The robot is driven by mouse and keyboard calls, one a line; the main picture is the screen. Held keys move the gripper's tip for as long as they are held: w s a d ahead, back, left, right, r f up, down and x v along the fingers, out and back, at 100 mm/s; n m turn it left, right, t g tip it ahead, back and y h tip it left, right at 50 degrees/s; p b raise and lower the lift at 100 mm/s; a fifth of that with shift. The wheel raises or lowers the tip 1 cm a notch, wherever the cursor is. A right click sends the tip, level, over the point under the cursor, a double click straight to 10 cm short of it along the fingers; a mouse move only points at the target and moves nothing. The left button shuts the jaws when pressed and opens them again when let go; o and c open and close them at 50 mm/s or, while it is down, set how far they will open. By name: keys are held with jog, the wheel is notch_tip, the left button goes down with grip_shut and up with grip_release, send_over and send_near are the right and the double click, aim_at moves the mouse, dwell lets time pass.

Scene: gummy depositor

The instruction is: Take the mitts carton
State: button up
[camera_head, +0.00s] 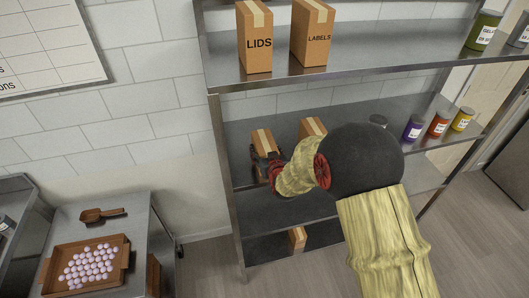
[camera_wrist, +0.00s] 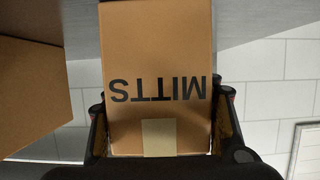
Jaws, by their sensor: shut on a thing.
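The mitts carton (camera_wrist: 158,50) is a brown box with tape, and its printed word MITTS reads upside down in the wrist view. It fills the middle of that view, between the two fingers of my gripper (camera_wrist: 160,125). In the head view the mitts carton (camera_head: 263,139) stands at the left end of the middle shelf, its lower part hidden by my gripper (camera_head: 266,163). My gripper is shut on the carton's sides. I cannot tell whether the carton still touches the shelf.
Another carton (camera_head: 312,127) stands just right on the middle shelf (camera_head: 345,122). LIDS (camera_head: 255,45) and LABELS (camera_head: 313,35) cartons stand on the shelf above. Several cans (camera_head: 438,124) stand at the right. A shelf post (camera_head: 222,165) is close on the left.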

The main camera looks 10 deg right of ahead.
jog(key=shift+r, duration=0.1)
notch_tip(320, 180, up, 10)
jog(key=shift+f, duration=0.1)
dwell(0.4)
jog(key=o, duration=0.8)
jog(key=c, duration=1)
